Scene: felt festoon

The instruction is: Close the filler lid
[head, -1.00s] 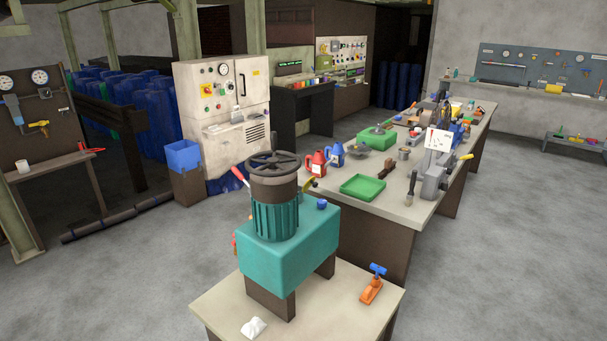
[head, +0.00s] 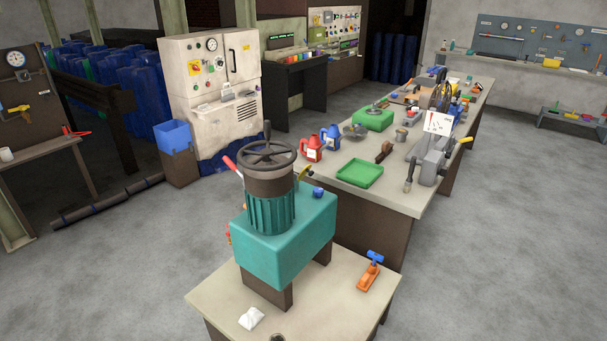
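A teal pump unit (head: 290,245) stands on dark feet on a small pale table in the foreground. A ribbed teal motor with a dark handwheel (head: 268,154) on top rises from it. Behind the motor, a small olive-yellow disc (head: 305,173) stands tilted up at the unit's top; it may be the filler lid, raised, but its hinge is hidden by the motor. A small blue cap (head: 318,192) sits on the top right of the unit. A red-tipped lever (head: 230,163) sticks up at the left. My gripper is not in view.
The small table (head: 335,309) also holds an orange tool with a blue handle (head: 371,270) and a crumpled white cloth (head: 251,318). Behind is a long workbench with a green tray (head: 360,173), red and blue jugs, and a vise. Open grey floor lies left and right.

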